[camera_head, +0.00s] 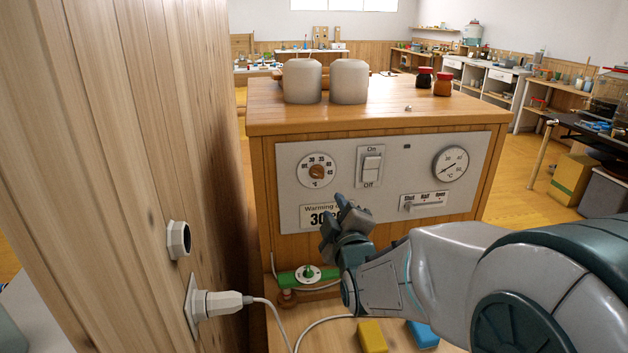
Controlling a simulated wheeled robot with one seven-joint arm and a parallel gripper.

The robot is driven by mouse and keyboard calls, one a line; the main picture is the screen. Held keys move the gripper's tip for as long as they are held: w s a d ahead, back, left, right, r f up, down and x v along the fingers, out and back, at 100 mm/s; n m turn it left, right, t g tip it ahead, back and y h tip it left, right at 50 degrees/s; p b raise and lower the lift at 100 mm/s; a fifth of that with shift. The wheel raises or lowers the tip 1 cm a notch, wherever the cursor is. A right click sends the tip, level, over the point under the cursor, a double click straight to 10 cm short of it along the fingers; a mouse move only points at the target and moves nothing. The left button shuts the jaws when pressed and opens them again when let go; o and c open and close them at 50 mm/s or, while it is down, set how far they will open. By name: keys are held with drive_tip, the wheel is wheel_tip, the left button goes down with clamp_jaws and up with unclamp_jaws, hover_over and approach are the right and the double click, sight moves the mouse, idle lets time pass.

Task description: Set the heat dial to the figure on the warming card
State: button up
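The heat dial (317,171) is a round white dial with a brown knob at the left of the grey panel (400,200) on a wooden cabinet. Figures ring it; its exact setting is too small to read. The warming card (312,211) is below it and reads "Warming" and "30"; my gripper hides its right part. My gripper (346,212) is in front of the panel, below and right of the dial and apart from it. Its fingers point up and overlap in this view, so their opening is unclear.
A switch (372,164) marked On and Off, a round gauge (450,164) and a Shut-Half-Open slider (424,203) share the panel. A wooden wall (130,150) with a plugged-in plug (218,303) stands close on the left. Two pale jars (349,82) stand on top.

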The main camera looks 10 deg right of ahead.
sight(320, 177)
drive_tip(key=w+p, duration=0.6)
drive_tip(key=w, duration=0.7)
drive_tip(key=shift+w, duration=0.25)
clamp_jaws()
